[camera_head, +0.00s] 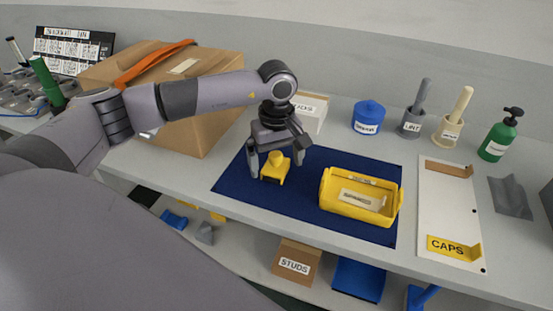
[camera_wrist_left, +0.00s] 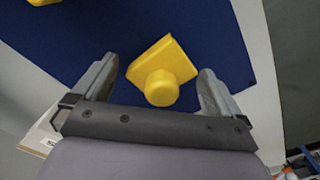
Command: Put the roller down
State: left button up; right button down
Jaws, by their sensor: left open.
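The roller appears to be the yellow piece with a round knob on a flat base (camera_head: 274,173). It stands on the dark blue mat (camera_head: 232,184), near the mat's left end. My left gripper (camera_head: 277,167) is open above it, with one finger on each side. In the left wrist view the yellow piece (camera_wrist_left: 163,70) lies between the spread fingers (camera_wrist_left: 157,78), with blue mat showing on both sides and no finger visibly touching it. My right gripper is not in view.
A yellow bin (camera_head: 333,207) stands on the mat to the right. A cardboard box (camera_head: 205,128) is at the left. Behind the mat are a small white box (camera_head: 313,112) and a blue jar (camera_head: 369,117). A white board with a CAPS label (camera_head: 445,205) lies farther right.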

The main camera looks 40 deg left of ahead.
aim_at(277, 153)
pick_arm(q)
notch_tip(277, 153, up, 13)
dwell(0.3)
dwell(0.5)
